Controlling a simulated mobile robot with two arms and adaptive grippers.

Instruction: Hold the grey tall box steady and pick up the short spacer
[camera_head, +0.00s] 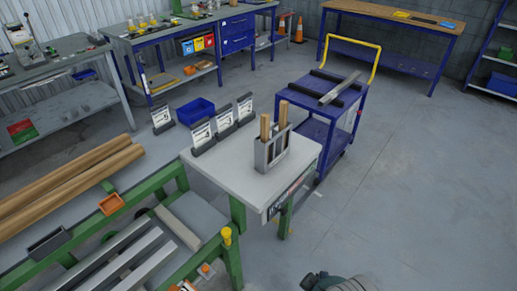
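The grey tall box (262,158) stands upright on the light grey top of the runout table (225,178). Two tan wooden pieces stand in it and stick out above its rim, a left one (265,127) and a right one (283,116). Their lower ends are hidden by the box, so I cannot tell their lengths or which one is the short spacer. Neither of my grippers shows clearly. A dark rounded part at the bottom edge, right of centre, may be mine. Nothing touches the box.
Several small sign holders (223,122) and a blue bin (195,111) stand behind the table's left side. A blue cart (312,130) with dark bars is behind right. A green roller frame (160,182) adjoins at left. Open floor (430,190) lies right.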

